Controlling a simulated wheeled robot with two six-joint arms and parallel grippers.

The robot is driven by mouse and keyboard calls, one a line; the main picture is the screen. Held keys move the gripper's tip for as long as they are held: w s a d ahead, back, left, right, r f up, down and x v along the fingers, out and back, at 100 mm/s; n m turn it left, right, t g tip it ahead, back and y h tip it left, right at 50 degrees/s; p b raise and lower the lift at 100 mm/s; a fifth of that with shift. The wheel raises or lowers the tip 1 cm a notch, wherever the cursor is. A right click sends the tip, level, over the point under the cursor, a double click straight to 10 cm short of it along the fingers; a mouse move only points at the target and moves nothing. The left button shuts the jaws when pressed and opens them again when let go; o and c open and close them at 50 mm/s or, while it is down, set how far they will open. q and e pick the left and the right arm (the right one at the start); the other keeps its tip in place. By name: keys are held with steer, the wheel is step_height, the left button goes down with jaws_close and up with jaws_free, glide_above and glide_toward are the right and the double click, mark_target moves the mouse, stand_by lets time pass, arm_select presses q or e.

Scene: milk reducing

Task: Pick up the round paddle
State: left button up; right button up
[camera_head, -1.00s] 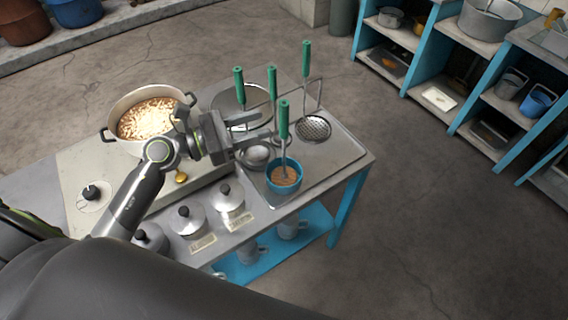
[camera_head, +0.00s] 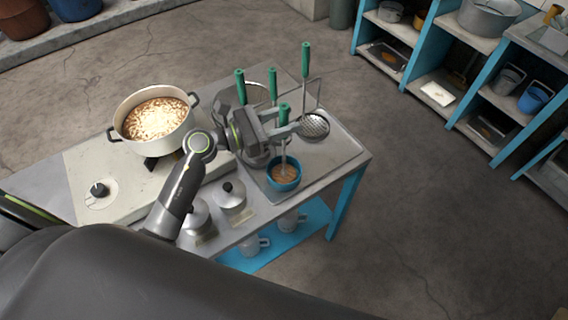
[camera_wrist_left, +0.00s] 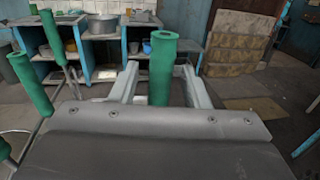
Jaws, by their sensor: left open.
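Several green-handled tools stand upright on the metal tray at the cart's right end. One green handle (camera_head: 284,112) rises from the blue bowl (camera_head: 284,183); its lower end is hidden in the bowl's brown contents. My left gripper (camera_head: 285,122) is open at this handle. In the left wrist view the green handle (camera_wrist_left: 162,68) stands between the open fingers (camera_wrist_left: 160,82), with gaps visible at both sides. A skimmer (camera_head: 314,126) with a round perforated head is behind to the right. Which tool is the round paddle I cannot tell for sure. My right gripper is out of view.
Two more green handles (camera_head: 239,86) (camera_head: 272,84) stand close behind the gripper. A wire rack (camera_head: 318,82) is at the back. A filled pot (camera_head: 188,132) sits left on the stove. Floor right of the cart is clear.

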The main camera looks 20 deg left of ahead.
arm_select(q)
jaws_close()
steer(key=shift+r, duration=0.1)
